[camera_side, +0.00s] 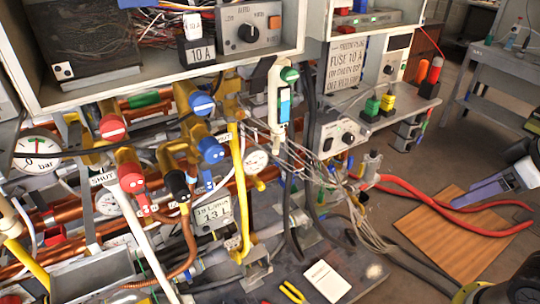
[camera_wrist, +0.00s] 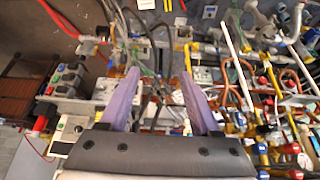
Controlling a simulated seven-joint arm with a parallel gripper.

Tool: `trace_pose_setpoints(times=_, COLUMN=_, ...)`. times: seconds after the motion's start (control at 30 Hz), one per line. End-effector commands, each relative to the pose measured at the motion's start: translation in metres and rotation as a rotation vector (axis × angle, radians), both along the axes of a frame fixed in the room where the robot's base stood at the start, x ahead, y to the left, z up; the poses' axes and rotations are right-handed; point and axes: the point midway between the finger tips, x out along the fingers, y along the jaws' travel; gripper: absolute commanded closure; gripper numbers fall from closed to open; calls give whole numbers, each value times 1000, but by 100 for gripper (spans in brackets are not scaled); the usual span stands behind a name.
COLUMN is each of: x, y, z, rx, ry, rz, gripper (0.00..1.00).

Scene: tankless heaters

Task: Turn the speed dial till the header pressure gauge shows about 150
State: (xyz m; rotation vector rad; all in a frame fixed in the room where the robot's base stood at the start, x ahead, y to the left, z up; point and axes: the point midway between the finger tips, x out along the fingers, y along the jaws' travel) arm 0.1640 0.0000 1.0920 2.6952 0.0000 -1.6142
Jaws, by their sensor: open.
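My gripper (camera_wrist: 160,73) is open in the wrist view, with two lavender fingers apart and nothing between them. It also shows at the right edge of the side view (camera_side: 470,195), well away from the dials. A black dial (camera_side: 249,33) sits on a grey panel marked AUTO. A smaller control box (camera_side: 337,138) with dark knobs stands at centre right. I cannot tell which is the speed dial. A white round gauge marked bar (camera_side: 37,150) is at far left; smaller gauges (camera_side: 257,160) and (camera_side: 108,203) sit among the pipes. Their readings are too small to tell.
Copper pipes, red and blue valve handles (camera_side: 210,150) and loose cables crowd the left and middle. Red hoses (camera_side: 455,195) cross a brown board (camera_side: 440,240) on the floor. A white pad (camera_side: 327,281) lies on the front surface. A grey cart (camera_side: 500,80) stands behind.

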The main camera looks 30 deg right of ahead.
Motion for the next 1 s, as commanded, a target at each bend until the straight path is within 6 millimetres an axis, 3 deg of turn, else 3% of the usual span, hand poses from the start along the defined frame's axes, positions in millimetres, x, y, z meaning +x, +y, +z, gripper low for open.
trace_pose_setpoints(times=0.43, x=0, y=0, z=0, rx=0, ry=0, rz=0, gripper=36)
trace_pose_setpoints(times=0.53, x=0, y=0, z=0, rx=0, ry=0, rz=0, gripper=20)
trace_pose_setpoints(times=0.73, x=7, y=-4, z=1, rx=-13, ry=-9, rz=-5, gripper=19)
trace_pose_setpoints(times=0.87, x=45, y=-22, z=4, rx=-87, ry=-61, rz=-19, gripper=19)
trace_pose_setpoints(times=1.0, x=116, y=-53, z=7, rx=-216, ry=-167, rz=2, gripper=19)
